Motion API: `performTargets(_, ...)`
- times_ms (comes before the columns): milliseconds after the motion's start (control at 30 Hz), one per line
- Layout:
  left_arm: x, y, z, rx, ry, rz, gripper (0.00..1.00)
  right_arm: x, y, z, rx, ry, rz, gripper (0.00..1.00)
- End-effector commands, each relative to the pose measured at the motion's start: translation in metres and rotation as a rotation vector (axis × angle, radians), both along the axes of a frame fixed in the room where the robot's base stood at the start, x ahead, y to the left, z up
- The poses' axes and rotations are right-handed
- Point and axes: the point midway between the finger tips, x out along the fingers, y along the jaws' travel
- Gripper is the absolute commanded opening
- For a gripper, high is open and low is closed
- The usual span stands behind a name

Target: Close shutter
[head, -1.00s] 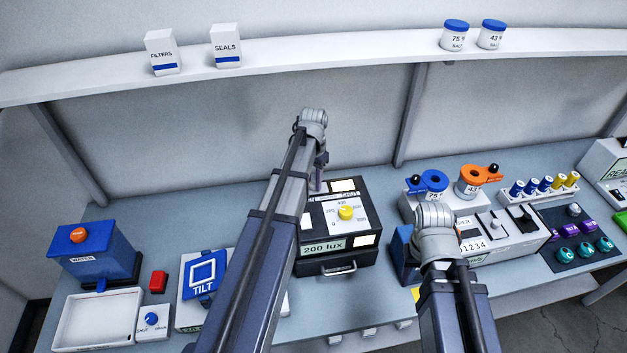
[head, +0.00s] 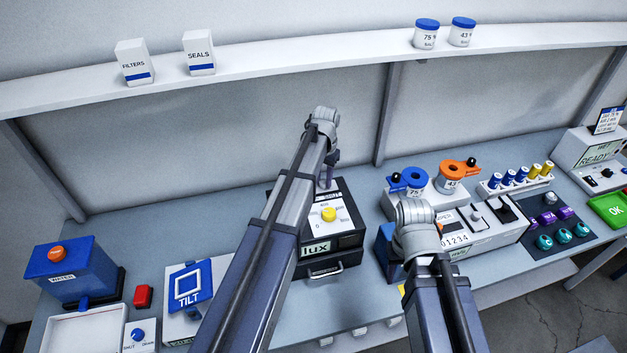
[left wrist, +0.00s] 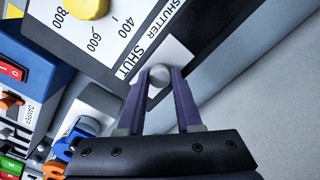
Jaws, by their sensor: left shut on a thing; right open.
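The shutter knob (left wrist: 160,74), a small pale round knob, sits on a white plate marked SHUTTER and SHUT on top of the black lux box (head: 337,266). In the left wrist view it stands beside the word SHUT. My left gripper (head: 327,183) reaches the back of that box, and in the left wrist view its purple fingers (left wrist: 160,80) are shut on the knob from both sides. A yellow dial (head: 328,214) is on the box top; it also shows in the left wrist view (left wrist: 88,8). My right arm is in the head view, but its gripper is hidden.
Right of the box stand a blue box (head: 387,250) and a white counter unit (head: 470,239). To the left are the blue TILT plate (head: 189,286), a red block (head: 143,296) and a white tray (head: 85,335). A shelf (head: 280,75) runs above.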

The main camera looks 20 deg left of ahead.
Motion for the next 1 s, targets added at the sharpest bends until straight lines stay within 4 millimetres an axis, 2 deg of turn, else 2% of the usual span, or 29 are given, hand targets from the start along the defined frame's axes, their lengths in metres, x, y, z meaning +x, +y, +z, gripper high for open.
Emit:
performTargets(233,0.003,-0.003,0.000,-0.006,-0.006,-0.002,0.00,0.000,0.000,0.000,0.000,0.000,0.000,0.50)
performTargets(267,0.003,-0.003,0.000,-0.006,-0.006,-0.002,0.37,0.000,0.000,0.000,0.000,0.000,0.000,0.50)
performTargets(500,0.002,-0.002,0.000,-0.005,-0.004,-0.002,0.64,0.000,0.000,0.000,0.000,0.000,0.000,0.50)
performTargets(833,0.001,-0.002,0.002,-0.004,-0.003,-0.001,0.64,0.000,0.000,0.002,0.000,0.000,0.000,0.50)
performTargets(1000,0.001,-0.001,0.012,-0.004,-0.003,-0.001,0.64,0.000,0.000,0.012,0.000,0.000,-0.001,0.50)
